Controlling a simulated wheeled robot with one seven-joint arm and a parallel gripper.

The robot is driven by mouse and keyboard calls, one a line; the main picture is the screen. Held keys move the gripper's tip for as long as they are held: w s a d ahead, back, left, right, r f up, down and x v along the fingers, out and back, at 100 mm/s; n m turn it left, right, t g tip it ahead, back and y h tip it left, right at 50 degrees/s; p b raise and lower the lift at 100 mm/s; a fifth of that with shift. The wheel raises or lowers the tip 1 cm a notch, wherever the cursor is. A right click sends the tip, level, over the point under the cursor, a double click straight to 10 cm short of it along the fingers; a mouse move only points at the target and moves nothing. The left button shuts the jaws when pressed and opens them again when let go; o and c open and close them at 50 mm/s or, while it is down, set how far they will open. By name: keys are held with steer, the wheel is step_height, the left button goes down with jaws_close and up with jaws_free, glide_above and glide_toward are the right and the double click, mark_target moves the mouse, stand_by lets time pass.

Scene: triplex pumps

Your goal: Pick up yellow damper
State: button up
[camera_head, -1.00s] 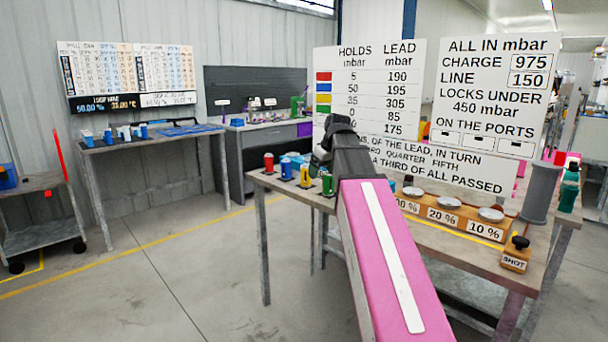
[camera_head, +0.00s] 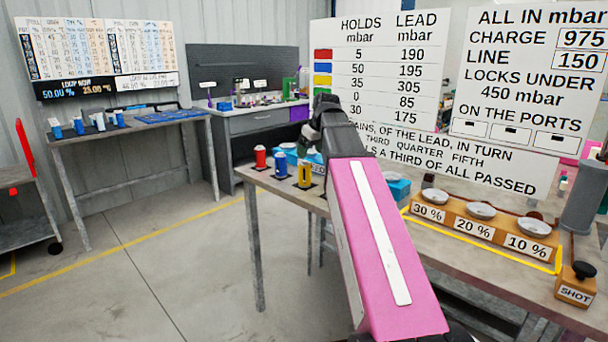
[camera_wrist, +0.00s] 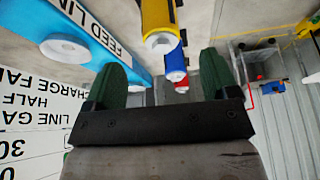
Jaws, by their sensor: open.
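The yellow damper (camera_head: 304,174) stands on the table on a small dark base, just left of my pink arm in the head view. In the wrist view the yellow damper (camera_wrist: 158,22) shows at the top centre, with a pale round end, ahead of my fingers. My gripper (camera_wrist: 162,72) is open, its two dark green fingers apart with nothing held between them. In the head view my arm reaches over the table, and its far end hides part of what lies behind.
A blue damper (camera_head: 280,166) and a red damper (camera_head: 260,157) stand in line left of the yellow one. A blue feed rail (camera_wrist: 85,45) lies left of my fingers in the wrist view. A wooden block with dishes (camera_head: 480,225) and a shot button (camera_head: 576,286) are at right.

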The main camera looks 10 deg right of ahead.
mark_target(305, 163)
steer(key=x, duration=0.3)
steer(key=shift+w+f, duration=0.1)
steer(key=shift+f, duration=0.1)
steer(key=shift+x, duration=2.75)
steer(key=shift+w+a+r, duration=0.1)
steer(key=shift+w+a, duration=0.05)
steer(key=shift+a, duration=0.05)
steer(key=c, duration=1.2)
